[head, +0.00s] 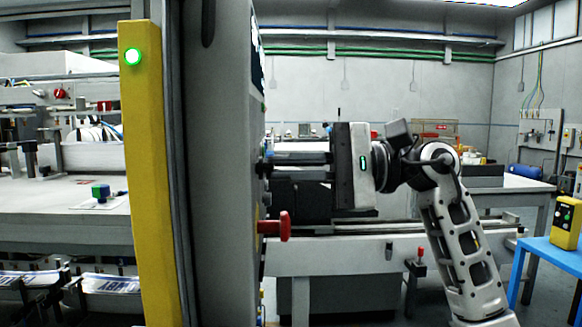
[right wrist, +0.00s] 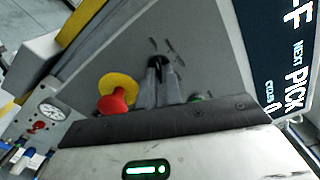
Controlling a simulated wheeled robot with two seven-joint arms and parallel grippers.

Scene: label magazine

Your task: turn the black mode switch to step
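The black mode switch (right wrist: 156,61) sits on the grey panel, between markings, in the right wrist view. My right gripper (right wrist: 156,72) reaches the panel with its fingertips on either side of the switch, close together, and looks shut on it. The fingers cover part of the switch, and its setting cannot be read. In the head view my right gripper (head: 270,165) points left at the edge of the grey cabinet (head: 222,180), where the switch is too small to make out clearly. My left gripper is not in view.
A red mushroom button (right wrist: 113,101) on a yellow ring is close beside the fingers; it also sticks out below them in the head view (head: 284,226). A green button (right wrist: 197,99) lies on the other side. A screen (right wrist: 285,55) shows "NEXT PICK". A gauge (right wrist: 50,110) is at lower left.

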